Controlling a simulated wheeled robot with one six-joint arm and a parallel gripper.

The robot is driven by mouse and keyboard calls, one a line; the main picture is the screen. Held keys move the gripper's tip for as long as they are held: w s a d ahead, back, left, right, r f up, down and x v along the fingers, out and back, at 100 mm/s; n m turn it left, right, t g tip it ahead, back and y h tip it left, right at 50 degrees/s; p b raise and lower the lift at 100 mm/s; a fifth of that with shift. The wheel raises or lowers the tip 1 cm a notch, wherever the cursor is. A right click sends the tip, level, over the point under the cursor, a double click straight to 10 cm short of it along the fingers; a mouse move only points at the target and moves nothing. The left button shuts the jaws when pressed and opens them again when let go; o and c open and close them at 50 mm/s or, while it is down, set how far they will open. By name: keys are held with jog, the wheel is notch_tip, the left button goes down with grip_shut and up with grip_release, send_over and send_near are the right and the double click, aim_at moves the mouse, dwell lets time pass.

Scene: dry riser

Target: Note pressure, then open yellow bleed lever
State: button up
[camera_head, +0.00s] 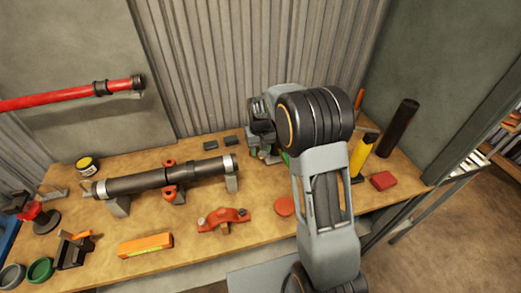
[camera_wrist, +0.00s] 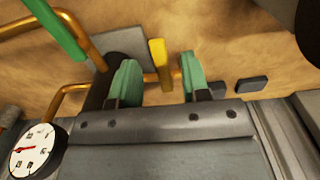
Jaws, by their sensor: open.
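A yellow lever (camera_wrist: 158,52) stands out from a brass pipe near the middle top of the wrist view. My gripper (camera_wrist: 159,76) is open, with one green-padded finger to the left of the lever and one to its right. Both appear apart from it. A round white pressure gauge (camera_wrist: 35,148) with a red needle is at the lower left. The needle points left; its figures are too small to read surely. In the head view my arm hides the lever and most of my gripper.
Brass pipes (camera_wrist: 75,92) and a green handle (camera_wrist: 58,28) lie left of my fingers. The wooden bench (camera_head: 100,233) also carries a clamped dark pipe (camera_head: 140,183), a red coupling (camera_head: 223,218), an orange box (camera_head: 145,244) and a yellow cylinder (camera_head: 362,153). A corrugated wall (camera_head: 210,70) stands behind.

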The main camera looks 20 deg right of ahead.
jog(key=shift+f, duration=0.6)
grip_shut()
